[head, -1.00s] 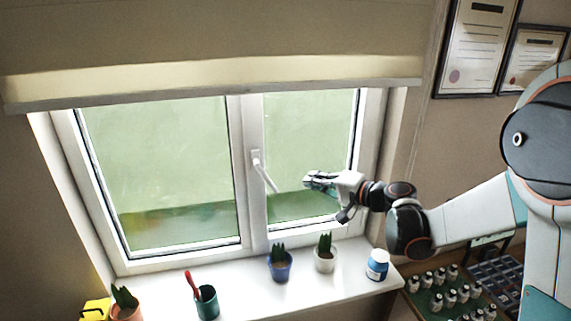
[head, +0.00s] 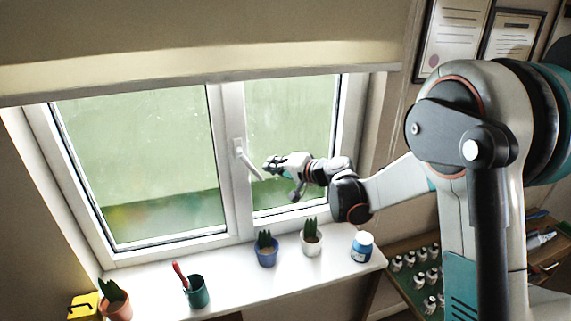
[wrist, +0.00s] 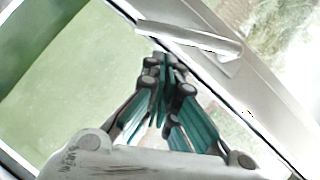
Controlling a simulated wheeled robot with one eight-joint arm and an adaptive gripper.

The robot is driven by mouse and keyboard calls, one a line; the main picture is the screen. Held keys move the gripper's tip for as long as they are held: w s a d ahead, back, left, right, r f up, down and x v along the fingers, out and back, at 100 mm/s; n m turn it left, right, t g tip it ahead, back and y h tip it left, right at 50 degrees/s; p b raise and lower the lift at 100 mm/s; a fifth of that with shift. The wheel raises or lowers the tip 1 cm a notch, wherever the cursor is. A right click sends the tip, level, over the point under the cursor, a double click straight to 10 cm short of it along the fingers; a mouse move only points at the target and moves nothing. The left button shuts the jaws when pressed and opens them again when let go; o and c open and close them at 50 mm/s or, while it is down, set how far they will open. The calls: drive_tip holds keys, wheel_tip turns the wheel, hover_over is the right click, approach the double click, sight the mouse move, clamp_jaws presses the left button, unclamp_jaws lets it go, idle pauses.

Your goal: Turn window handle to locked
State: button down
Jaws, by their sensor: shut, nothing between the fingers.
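The white window handle (head: 247,160) sits on the middle frame of the window (head: 228,190). Its lever slants down to the right from its pivot at the upper left. My gripper (head: 268,166) is shut and empty, just right of the lever's lower end in the head view. Whether it touches the lever cannot be told from there. In the wrist view the handle (wrist: 190,38) lies across the top, beyond the closed fingertips (wrist: 163,62), and a small gap seems to show between them.
A rolled blind (head: 200,85) hangs above. The air before the left pane is clear.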

sight(259, 176)
drive_tip(key=shift+a+f, duration=0.35)
drive_tip(key=shift+a, duration=0.35)
drive_tip(key=shift+s+a+f+y+b, duration=0.1)
drive_tip(key=shift+f+y+b, duration=0.2)
drive_tip(key=shift+b, duration=0.3)
drive_tip(key=shift+a+f+m+y+b, duration=0.3)
drive_tip(key=shift+m+b, duration=0.2)
drive_tip(key=shift+b, duration=0.2)
drive_tip(key=f+m+b, duration=0.1)
drive_tip(key=b, duration=0.1)
drive_tip(key=a+f+m+y+b, duration=0.1)
drive_tip(key=b, duration=0.1)
drive_tip(key=shift+s+a+t, duration=0.3)
drive_tip(key=shift+t, duration=0.1)
drive_tip(key=shift+s+a+f+y+b, duration=0.1)
drive_tip(key=shift+s+a+y+b, duration=0.15)
drive_tip(key=shift+a+b, duration=0.3)
drive_tip(key=shift+w, duration=0.1)
